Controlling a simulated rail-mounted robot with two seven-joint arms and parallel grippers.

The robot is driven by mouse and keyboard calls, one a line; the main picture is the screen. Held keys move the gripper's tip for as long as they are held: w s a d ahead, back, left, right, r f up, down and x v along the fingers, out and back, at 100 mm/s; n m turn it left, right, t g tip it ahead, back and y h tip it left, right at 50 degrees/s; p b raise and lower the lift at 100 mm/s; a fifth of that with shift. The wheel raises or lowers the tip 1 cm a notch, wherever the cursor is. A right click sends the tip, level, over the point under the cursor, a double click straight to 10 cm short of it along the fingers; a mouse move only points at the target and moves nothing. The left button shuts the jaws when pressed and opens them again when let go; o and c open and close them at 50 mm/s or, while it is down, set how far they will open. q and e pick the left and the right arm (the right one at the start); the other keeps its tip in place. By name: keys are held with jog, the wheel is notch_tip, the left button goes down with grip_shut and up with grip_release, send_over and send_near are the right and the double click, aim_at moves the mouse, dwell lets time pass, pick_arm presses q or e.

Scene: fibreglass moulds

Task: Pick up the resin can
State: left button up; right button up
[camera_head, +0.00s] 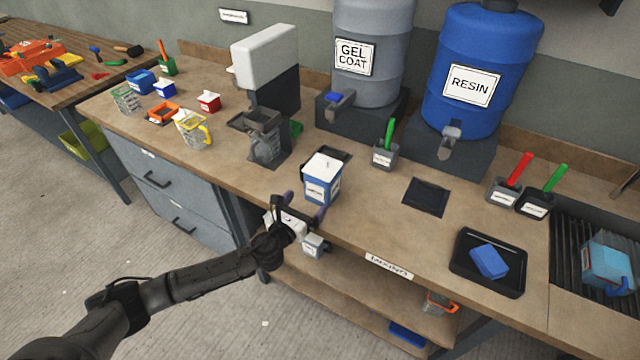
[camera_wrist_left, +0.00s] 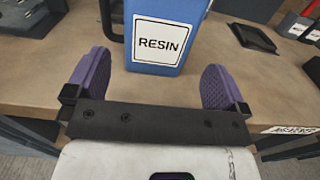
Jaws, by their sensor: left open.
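The resin can (camera_head: 320,188) is a blue box-shaped can with a white top and a white label. It stands upright near the front edge of the workbench. In the left wrist view the blue can (camera_wrist_left: 158,62) shows its RESIN label. My left gripper (camera_head: 304,207) is open just in front of the can, at the bench's front edge. In the wrist view its purple pads (camera_wrist_left: 155,84) stand apart, one on each side of the can's lower front. The can appears to be still ahead of the pads, not clasped. My right gripper is not in view.
A blue RESIN drum (camera_head: 484,60) and a grey GEL COAT drum (camera_head: 372,85) stand behind. A white-and-black machine (camera_head: 265,85) is left of the can. A grey pot (camera_head: 385,156) with a green handle and a dark pad (camera_head: 427,196) lie right. Bare bench separates them.

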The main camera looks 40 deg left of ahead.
aim_at(316, 191)
pick_arm(q)
jog(key=shift+w+a, duration=0.2)
jog(key=shift+w, duration=0.8)
jog(key=shift+w+a, duration=0.15)
jog(key=shift+w, duration=0.8)
jog(key=shift+w+a+b, duration=0.25)
jog(key=shift+w+b, duration=0.2)
jog(key=shift+w, duration=0.85)
jog(key=shift+w+a+b, duration=0.2)
jog(key=shift+w+b, duration=0.2)
jog(key=shift+w, duration=0.85)
jog(key=c, duration=0.8)
jog(key=shift+c, duration=0.8)
